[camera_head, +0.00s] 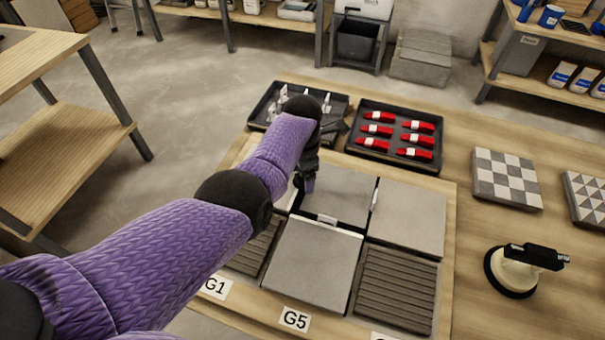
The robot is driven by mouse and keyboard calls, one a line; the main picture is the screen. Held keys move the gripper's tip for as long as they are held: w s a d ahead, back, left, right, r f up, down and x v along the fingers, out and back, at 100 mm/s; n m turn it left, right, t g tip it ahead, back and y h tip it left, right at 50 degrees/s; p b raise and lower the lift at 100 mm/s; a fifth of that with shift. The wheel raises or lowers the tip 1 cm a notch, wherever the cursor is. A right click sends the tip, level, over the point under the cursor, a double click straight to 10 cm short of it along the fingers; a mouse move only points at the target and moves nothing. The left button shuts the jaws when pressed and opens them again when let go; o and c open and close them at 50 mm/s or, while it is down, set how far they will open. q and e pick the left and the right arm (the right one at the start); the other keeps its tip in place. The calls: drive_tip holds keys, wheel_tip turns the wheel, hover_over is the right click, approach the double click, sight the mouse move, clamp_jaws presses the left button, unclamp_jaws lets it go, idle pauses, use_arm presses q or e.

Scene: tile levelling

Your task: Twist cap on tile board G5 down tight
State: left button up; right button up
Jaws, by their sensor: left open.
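The tile board has a G5 label (294,319) on its front edge and carries grey tiles, including a smooth front tile (311,262) and a back right tile (408,217). Thin white clip strips show in the joints, one at the near edge of the back middle tile (320,218) and one upright between the back tiles (375,199). My left gripper (308,186) points down, open, over the left edge of the back middle tile. I cannot make out a cap; the gripper and forearm hide that part of the board. My right gripper is out of view.
Behind the board stand a black tray (258,112) with white clips, partly hidden by my arm, and a black tray (358,154) with several red pieces. At right are a checkered tile sample (506,178) and a suction lifter (520,268). Ribbed grey panels (396,288) flank the front tile.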

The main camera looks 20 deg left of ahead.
use_arm(q)
clamp_jaws()
idle(0.3)
